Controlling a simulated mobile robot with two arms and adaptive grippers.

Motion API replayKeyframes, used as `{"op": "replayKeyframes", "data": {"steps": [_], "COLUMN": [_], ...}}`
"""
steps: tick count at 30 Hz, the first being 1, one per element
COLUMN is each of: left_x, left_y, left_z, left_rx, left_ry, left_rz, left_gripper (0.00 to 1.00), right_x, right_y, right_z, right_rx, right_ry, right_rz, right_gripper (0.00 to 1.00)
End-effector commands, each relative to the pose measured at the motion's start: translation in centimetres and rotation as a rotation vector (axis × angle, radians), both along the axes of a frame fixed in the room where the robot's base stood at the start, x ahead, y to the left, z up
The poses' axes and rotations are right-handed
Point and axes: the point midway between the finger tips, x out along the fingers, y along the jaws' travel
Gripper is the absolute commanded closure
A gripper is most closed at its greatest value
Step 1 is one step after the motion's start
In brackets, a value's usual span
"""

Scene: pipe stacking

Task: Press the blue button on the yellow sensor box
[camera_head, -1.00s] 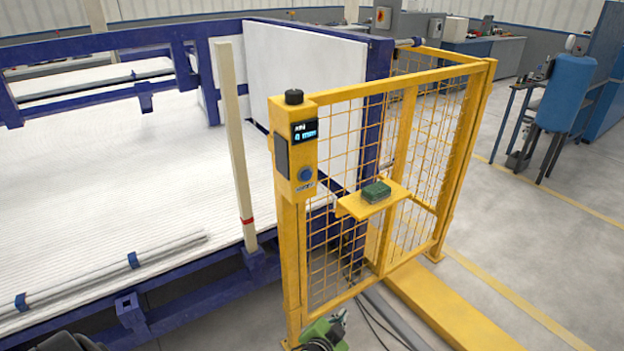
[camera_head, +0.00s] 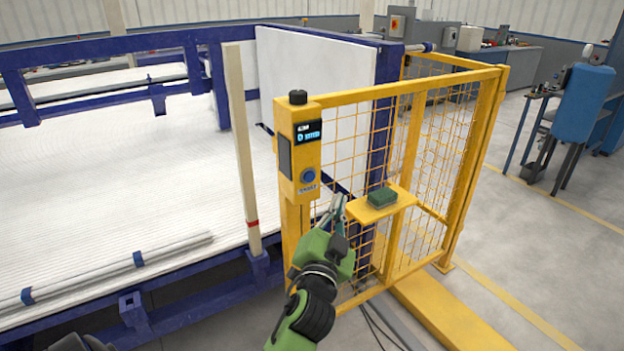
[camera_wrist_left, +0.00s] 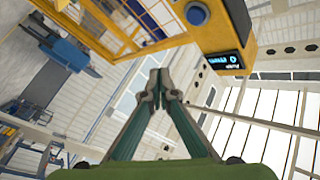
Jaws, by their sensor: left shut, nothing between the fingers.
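The yellow sensor box (camera_head: 303,158) sits on top of the fence's near post, with a lit display on its upper part. Its round blue button (camera_head: 308,175) is on the lower front face. My left gripper (camera_head: 338,203) is just below and right of the button, in front of the mesh, pointing up. Its fingers are shut and empty, apart from the button. In the left wrist view the closed fingertips (camera_wrist_left: 158,86) are below and left of the blue button (camera_wrist_left: 197,14), and the sensor box (camera_wrist_left: 224,32) is at the top right. My right gripper is not in view.
A yellow mesh fence (camera_head: 425,140) stands behind and right of the gripper. A small yellow shelf (camera_head: 372,213) with a green block (camera_head: 382,197) is close to the fingers' right. A pale upright post (camera_head: 242,150) and a blue-framed pipe table (camera_head: 150,200) are left of the box.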

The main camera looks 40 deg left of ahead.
Motion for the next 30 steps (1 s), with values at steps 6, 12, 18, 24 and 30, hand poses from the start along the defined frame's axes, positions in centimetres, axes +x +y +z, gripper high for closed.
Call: {"op": "replayKeyframes", "data": {"steps": [6,12,18,24,30], "left_x": [0.0,0.3,1.2,2.3,3.1], "left_y": [0.0,0.6,2.9,5.5,7.3], "left_z": [0.0,-0.1,0.1,0.0,0.0], "left_rx": [-0.001,0.001,0.003,0.004,0.000], "left_ry": [0.001,0.003,0.003,0.002,0.002], "left_rz": [0.000,-0.001,0.000,0.000,-0.001], "left_gripper": [1.00,1.00,1.00,1.00,1.00], "right_x": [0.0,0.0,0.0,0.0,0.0], "right_y": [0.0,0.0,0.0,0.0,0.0], "right_z": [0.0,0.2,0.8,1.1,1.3], "right_rx": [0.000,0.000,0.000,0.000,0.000], "right_ry": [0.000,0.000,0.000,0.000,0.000], "right_rz": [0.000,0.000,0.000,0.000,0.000], "right_gripper": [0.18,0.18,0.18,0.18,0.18]}}
